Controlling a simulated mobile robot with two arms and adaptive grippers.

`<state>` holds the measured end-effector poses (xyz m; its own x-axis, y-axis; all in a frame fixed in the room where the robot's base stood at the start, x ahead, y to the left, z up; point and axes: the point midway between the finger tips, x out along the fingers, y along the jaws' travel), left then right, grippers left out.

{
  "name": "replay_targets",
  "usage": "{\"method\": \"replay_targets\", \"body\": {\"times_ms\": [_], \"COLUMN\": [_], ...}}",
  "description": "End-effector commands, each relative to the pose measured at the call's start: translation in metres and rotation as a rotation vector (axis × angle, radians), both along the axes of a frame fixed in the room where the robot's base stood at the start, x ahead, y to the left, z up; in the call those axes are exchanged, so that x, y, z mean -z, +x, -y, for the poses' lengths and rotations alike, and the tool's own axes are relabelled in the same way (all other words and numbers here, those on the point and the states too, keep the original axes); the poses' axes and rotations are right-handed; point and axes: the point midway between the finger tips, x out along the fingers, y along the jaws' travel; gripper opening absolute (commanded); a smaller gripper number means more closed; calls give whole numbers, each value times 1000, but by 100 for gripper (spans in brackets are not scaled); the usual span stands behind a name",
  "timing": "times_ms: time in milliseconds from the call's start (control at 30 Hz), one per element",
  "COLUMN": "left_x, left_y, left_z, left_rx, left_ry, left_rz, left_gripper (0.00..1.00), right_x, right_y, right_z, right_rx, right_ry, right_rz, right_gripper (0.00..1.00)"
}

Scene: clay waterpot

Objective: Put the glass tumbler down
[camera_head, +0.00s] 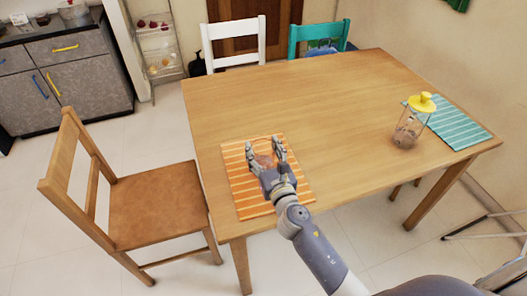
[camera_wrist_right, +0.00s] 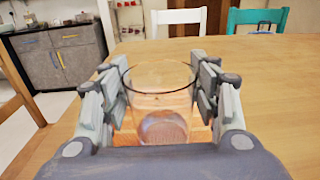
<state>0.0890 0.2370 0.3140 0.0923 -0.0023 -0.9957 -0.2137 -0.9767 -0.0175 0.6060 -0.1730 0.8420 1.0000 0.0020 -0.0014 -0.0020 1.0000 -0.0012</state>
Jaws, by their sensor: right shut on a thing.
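The clear glass tumbler (camera_wrist_right: 160,100) is upright between the fingers of my right gripper (camera_wrist_right: 160,92) in the right wrist view. The fingers press on it from both sides. In the head view my right gripper (camera_head: 264,148) is over the orange striped mat (camera_head: 244,200) at the table's near left, and the tumbler (camera_head: 264,160) shows only faintly there. I cannot tell whether its base touches the mat. My left gripper is in neither view.
The wooden table (camera_head: 300,100) is mostly clear. A glass jar with a yellow lid (camera_head: 408,128) stands at the right by a teal striped mat (camera_head: 460,126). A wooden chair (camera_head: 155,205) is at the left; white (camera_head: 234,42) and teal (camera_head: 318,36) chairs are behind.

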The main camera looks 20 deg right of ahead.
Motion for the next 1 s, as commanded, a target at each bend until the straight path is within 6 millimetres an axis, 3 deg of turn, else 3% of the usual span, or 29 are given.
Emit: {"method": "replay_targets", "body": {"times_ms": [200, 233, 300, 333, 767, 1000], "left_x": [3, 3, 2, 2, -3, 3], "left_y": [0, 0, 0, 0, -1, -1], "left_z": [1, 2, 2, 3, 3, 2], "left_rx": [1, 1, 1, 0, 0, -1], "left_ry": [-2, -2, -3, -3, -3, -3], "left_rz": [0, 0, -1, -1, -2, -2], "left_gripper": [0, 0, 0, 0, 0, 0], "right_x": [2, 3, 2, 2, -3, 2], "right_y": [0, 0, 0, 0, 0, -38], "right_z": [0, 0, 0, 0, 0, 0], "right_rx": [0, 0, 0, 0, 0, 1], "right_ry": [0, -1, 0, 0, 0, 0], "right_rz": [2, 0, 0, 0, 0, -3], "right_gripper": [24, 58, 74, 76, 76, 76]}}
